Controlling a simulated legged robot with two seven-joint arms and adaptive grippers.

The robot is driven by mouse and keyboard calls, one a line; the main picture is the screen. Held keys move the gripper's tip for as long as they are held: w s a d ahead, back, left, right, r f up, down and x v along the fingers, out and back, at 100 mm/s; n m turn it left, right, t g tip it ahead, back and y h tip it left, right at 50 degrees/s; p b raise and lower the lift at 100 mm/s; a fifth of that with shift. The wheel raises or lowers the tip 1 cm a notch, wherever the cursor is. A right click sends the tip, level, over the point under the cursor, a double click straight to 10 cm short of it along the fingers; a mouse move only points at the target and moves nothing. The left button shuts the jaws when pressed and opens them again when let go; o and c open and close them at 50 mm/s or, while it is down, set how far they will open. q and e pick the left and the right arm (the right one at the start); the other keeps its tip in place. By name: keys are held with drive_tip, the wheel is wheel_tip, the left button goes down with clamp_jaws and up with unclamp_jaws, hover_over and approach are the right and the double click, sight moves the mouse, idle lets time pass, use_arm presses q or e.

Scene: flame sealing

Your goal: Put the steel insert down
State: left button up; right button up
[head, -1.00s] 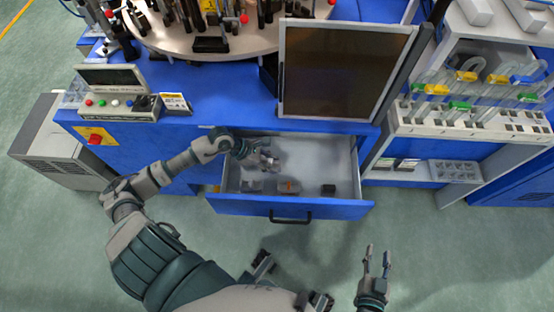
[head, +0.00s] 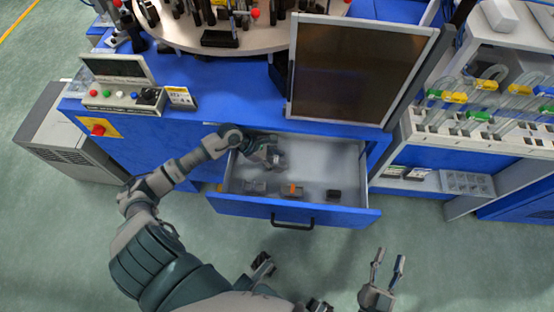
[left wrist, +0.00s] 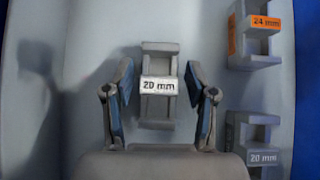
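The steel insert (left wrist: 160,110), a grey block-shaped frame with a white "20 mm" label, is in the open drawer. My left gripper (head: 274,158) reaches into the back left of the drawer. In the left wrist view its fingers (left wrist: 160,78) stand on both sides of the insert, with a visible gap on each side, so it is open around it. Whether the insert touches the drawer floor is hard to tell. The drawer (head: 345,165) is blue-fronted with a pale inside. My right gripper (head: 389,261) is open and empty, in front of the drawer to the right.
An insert labelled 24 mm (left wrist: 260,22) and another labelled 20 mm (left wrist: 262,140) lie to the right in the left wrist view. A dark block (head: 333,195) lies at the drawer's front right. A screen (head: 355,70) stands above the drawer.

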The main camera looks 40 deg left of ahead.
sight(276, 159)
use_arm(q)
drive_tip(key=shift+d+r, duration=0.1)
drive_tip(key=shift+d, duration=0.25)
drive_tip(key=shift+a+r, duration=0.1)
drive_tip(key=shift+r, duration=0.05)
drive_tip(key=p+v, duration=0.1)
drive_tip(key=v, duration=0.5)
drive_tip(key=shift+s+a+r+p, duration=0.1)
drive_tip(key=shift+a+p, duration=0.2)
drive_tip(key=shift+a, duration=0.05)
drive_tip(key=p+v, duration=0.1)
drive_tip(key=v, duration=0.4)
drive_tip(key=shift+s+d+r, duration=0.1)
use_arm(e)
wheel_tip(276, 159, down, 7)
drive_tip(key=s+d+g+h, duration=0.1)
drive_tip(key=d+g, duration=0.1)
drive_tip(key=g, duration=0.3)
drive_tip(key=shift+s+g+h, duration=0.3)
drive_tip(key=shift+s, duration=0.05)
drive_tip(key=shift+a, duration=0.2)
